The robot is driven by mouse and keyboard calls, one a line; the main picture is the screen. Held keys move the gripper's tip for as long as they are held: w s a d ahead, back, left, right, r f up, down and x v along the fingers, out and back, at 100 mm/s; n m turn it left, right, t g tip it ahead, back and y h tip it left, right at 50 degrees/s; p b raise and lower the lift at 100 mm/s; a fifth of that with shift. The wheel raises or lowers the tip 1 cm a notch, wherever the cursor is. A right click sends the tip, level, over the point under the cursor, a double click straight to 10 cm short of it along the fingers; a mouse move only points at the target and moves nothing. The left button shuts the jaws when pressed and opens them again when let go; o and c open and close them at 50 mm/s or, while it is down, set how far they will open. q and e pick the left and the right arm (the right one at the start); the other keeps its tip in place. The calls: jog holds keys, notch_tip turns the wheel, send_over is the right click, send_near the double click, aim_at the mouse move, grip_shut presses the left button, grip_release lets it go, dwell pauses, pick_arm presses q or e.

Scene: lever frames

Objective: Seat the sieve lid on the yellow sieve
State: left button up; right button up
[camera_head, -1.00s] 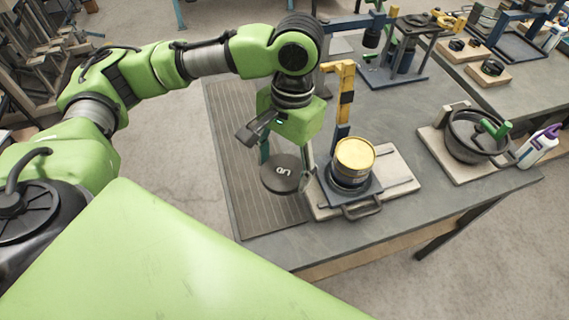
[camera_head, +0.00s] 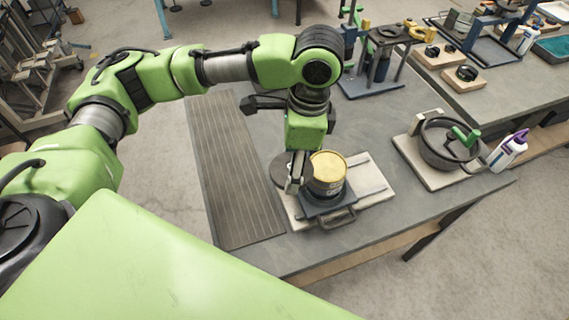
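The yellow sieve (camera_head: 328,166) stands upright on a dark square base with a front handle, on a pale board. The dark round sieve lid (camera_head: 279,171) is beside the sieve's left side, near the height of its top and not over it. My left gripper (camera_head: 293,178) comes down from above, with a grey finger in front of the lid. It appears shut on the lid and carries it. The finger hides the lid's right part, so I cannot tell whether the lid touches the sieve. My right gripper is not in view.
A ribbed dark mat (camera_head: 232,175) lies left of the pale board (camera_head: 372,187). A black pot (camera_head: 446,143) with a green handle and a white bottle (camera_head: 508,151) stand to the right. Blue stands and clamps fill the back. Bare grey tabletop lies in front.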

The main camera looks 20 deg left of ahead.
pick_arm(q)
jog(key=m, duration=0.2)
jog(key=w+d+r+m+p, duration=0.1)
jog(key=m, duration=0.2)
jog(key=shift+w+d+r+m+t+p, duration=0.2)
jog(key=shift+w+r+m+t+p, duration=0.2)
jog(key=m, duration=0.2)
jog(key=w+d+r+m+p, duration=0.1)
jog(key=m, duration=0.1)
jog(key=shift+w, duration=0.15)
jog(key=w+d+r+m+t+h+p, duration=0.1)
jog(key=w+d+r+m+p, duration=0.2)
jog(key=m, duration=1.2)
jog(key=shift+w+d+p, duration=0.2)
jog(key=shift+w+p, duration=0.6)
jog(key=shift+p, duration=0.05)
jog(key=shift+f+b, duration=3)
jog(key=shift+f, duration=1.2)
jog(key=shift+f, duration=0.3)
jog(key=o, duration=1.3)
